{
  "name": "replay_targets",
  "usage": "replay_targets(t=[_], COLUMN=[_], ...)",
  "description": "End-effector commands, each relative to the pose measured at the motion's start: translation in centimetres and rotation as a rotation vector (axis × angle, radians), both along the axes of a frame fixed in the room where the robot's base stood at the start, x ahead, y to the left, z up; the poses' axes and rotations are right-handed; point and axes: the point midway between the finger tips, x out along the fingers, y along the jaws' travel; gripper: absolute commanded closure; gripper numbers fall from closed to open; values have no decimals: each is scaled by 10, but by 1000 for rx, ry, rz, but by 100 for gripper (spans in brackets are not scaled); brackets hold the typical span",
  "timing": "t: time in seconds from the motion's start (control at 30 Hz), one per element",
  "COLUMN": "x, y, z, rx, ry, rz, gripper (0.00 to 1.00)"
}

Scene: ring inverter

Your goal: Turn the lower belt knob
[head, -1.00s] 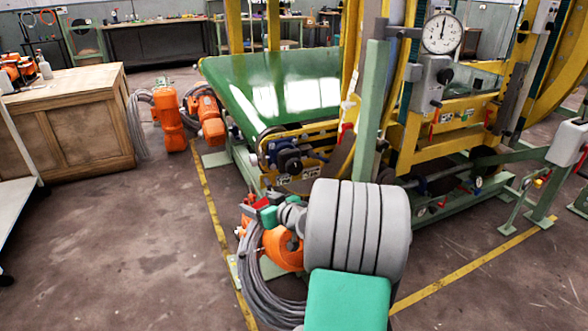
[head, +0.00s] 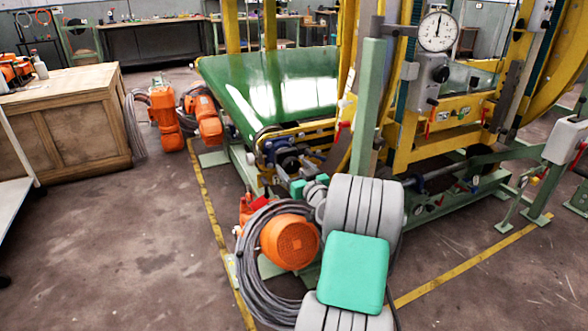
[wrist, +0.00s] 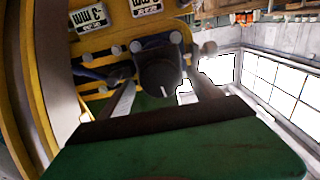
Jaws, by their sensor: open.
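A dark round belt knob (wrist: 160,76) with a white pointer line sits on the yellow panel in the wrist view. My gripper (wrist: 162,90) is open, with one pale finger to either side of this knob. I cannot tell whether the fingers touch it. In the head view the dark knob area (head: 289,160) on the side of the machine is partly hidden by my arm. My gripper (head: 298,187) is close in front of it, and its fingers are hard to make out there.
The green belt (head: 275,90) lies behind. An orange motor (head: 290,242) and coiled grey cable (head: 250,265) stand beside my arm. A wooden cabinet (head: 70,125) is at left, with free floor between.

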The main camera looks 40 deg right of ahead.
Motion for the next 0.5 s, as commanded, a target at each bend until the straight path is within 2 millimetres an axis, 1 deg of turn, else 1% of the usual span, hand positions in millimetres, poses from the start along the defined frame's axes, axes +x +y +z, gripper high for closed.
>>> replay_targets(t=[0.03, 0.07, 0.5], x=[0, 0, -1], y=[0, 0, 0], z=[0, 0, 0], rx=[0, 0, 0], ry=[0, 0, 1], rz=[0, 0, 0], gripper=[28, 31, 67])
